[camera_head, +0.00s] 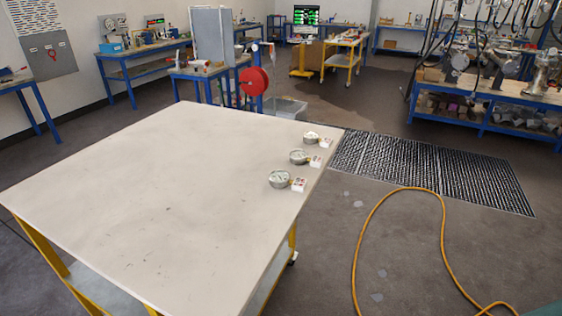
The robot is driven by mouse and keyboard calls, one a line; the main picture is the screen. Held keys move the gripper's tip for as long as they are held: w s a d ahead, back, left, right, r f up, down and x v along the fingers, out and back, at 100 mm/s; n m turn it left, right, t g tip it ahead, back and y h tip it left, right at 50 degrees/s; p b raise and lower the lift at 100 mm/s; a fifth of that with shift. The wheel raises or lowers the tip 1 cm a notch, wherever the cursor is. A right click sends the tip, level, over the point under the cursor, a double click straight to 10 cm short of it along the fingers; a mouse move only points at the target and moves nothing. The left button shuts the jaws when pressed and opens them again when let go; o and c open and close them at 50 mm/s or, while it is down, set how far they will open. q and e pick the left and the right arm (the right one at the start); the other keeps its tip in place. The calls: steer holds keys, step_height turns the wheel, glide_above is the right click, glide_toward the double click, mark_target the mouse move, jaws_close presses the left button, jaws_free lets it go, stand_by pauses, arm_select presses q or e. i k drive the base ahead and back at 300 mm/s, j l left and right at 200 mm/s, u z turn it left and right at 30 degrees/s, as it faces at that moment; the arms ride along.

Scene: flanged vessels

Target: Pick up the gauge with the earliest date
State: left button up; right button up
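Three round pressure gauges with pale dials and metal rims lie near the right edge of a pale table (150,200). The nearest gauge (280,179) has a white tag (299,185) beside it. The middle gauge (298,157) has a tag (316,161) to its right. The farthest gauge (311,137) has a tag (326,143) to its right, near the table's far right corner. The tags carry small dark and reddish marks, too small to read, so I cannot tell the dates. Neither of my grippers is in view.
The rest of the tabletop is clear. A yellow hose (443,230) lies on the floor to the right, near a black floor grating (430,168). Blue workbenches stand at the back, with a red reel (254,81) beyond the table.

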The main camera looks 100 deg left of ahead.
mark_target(297, 157)
steer(key=l+u, duration=0.15)
steer(key=u, duration=0.3)
steer(key=k+l+u, duration=0.15)
steer(key=u, duration=0.35)
steer(key=k+l+u, duration=0.1)
steer(key=u, duration=0.35)
steer(key=k+l+u, duration=0.15)
steer(key=u, duration=1.3)
steer(key=l+u, duration=0.15)
steer(key=u, duration=0.15)
steer(key=i+l, duration=0.2)
steer(key=l, duration=0.15)
steer(key=i+l+z, duration=0.1)
steer(key=l, duration=0.3)
steer(key=i, duration=0.1)
